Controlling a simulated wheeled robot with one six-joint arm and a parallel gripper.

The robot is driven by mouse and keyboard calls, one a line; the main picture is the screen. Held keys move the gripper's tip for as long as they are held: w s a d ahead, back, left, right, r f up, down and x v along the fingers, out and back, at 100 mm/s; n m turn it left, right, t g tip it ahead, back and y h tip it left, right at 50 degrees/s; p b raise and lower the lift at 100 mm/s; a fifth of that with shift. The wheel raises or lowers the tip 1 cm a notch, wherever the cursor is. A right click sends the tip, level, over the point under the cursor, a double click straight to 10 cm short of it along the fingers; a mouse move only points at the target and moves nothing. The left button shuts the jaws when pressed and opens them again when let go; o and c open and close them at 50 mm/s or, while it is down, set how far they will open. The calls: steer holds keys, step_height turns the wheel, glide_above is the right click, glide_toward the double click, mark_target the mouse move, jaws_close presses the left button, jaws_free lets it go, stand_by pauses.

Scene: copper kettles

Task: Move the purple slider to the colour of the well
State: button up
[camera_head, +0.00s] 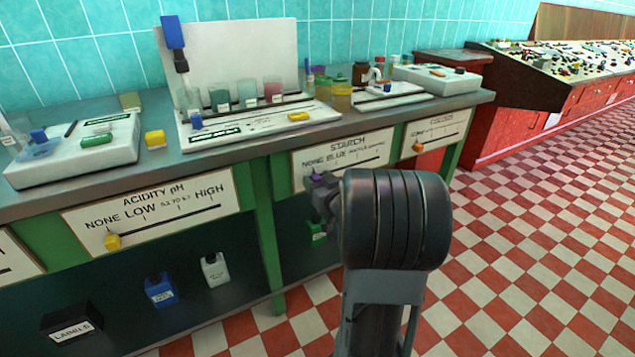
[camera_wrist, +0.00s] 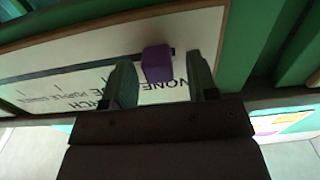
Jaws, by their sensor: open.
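The purple slider (camera_head: 318,176) is a small block on the STARCH panel (camera_head: 372,150), at the left end of its track, below the word NONE. In the wrist view the purple slider (camera_wrist: 157,64) shows against the upside-down panel (camera_wrist: 60,55). My gripper (camera_head: 320,190) is open in front of it. In the wrist view its two fingers (camera_wrist: 160,80) stand either side of the slider, with gaps visible. I cannot tell whether the fingertips reach past its face. No well whose colour I can read for certain shows; several small items on the counter are too small to tell.
The ACIDITY pH panel (camera_head: 150,215) with a yellow slider (camera_head: 113,241) is to the left. Another panel (camera_head: 437,130) with an orange slider (camera_head: 418,147) is to the right. Trays and jars crowd the counter (camera_head: 60,190). The checkered floor (camera_head: 520,250) at right is clear.

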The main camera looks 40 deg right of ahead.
steer(key=shift+w, duration=0.2)
steer(key=shift+c, duration=0.3)
jaws_close()
